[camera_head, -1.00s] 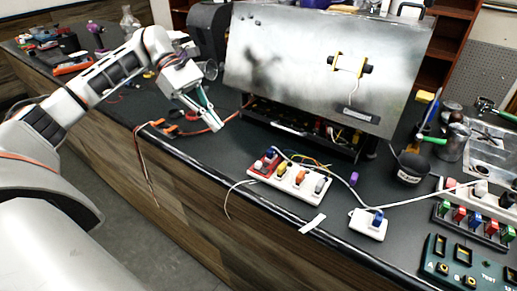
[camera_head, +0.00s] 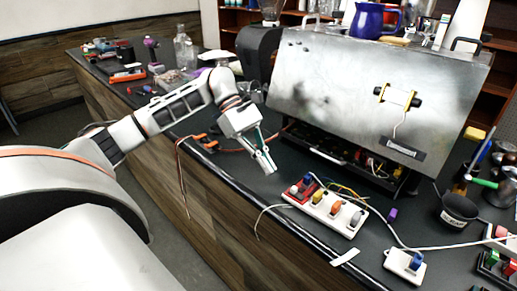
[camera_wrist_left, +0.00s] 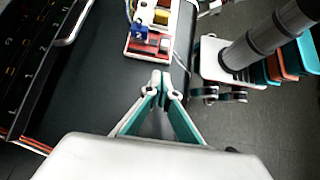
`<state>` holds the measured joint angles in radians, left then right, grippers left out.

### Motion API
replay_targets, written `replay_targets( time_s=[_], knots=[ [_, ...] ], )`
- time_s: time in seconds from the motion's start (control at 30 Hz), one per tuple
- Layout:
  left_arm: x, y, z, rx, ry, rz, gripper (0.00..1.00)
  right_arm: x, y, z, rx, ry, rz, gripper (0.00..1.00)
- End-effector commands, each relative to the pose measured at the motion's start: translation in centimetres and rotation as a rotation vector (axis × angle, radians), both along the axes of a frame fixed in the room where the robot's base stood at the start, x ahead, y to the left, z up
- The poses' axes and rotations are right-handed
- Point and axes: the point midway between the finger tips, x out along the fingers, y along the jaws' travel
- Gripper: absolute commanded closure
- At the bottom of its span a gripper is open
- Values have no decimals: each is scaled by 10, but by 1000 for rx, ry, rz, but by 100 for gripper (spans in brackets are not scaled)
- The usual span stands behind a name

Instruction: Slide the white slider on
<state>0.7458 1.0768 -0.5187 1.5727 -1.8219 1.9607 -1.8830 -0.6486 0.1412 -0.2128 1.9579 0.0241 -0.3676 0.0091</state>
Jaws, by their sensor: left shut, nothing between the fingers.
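A white strip (camera_head: 326,212) with a row of coloured sliders lies on the dark counter near its front edge. Its left end is red with a blue slider (camera_head: 308,180). In the left wrist view, the fingertips (camera_wrist_left: 160,76) point at the strip's near end (camera_wrist_left: 143,48). My right gripper is not seen.
A large metal brewer (camera_head: 365,90) stands behind the strip, its lower front open. A white box (camera_head: 404,264) with a blue switch, a white cable and a black cup (camera_head: 458,212) lie to the right. Loose wires (camera_head: 181,175) hang over the counter edge at left.

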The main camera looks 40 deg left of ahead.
Motion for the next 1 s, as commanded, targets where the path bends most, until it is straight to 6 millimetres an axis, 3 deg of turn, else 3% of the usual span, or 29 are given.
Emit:
replay_targets(
  time_s=[0.1,0.4,0.87,1.0],
  knots=[
    [-2,-17,-16,-3,2,-3,100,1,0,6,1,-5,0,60],
    [-2,-52,-15,-2,0,-1,100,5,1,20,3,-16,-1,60],
    [-2,-56,-16,1,1,1,100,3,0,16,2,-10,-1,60],
    [-2,-68,-17,2,-1,-1,100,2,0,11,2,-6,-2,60]
  ],
)
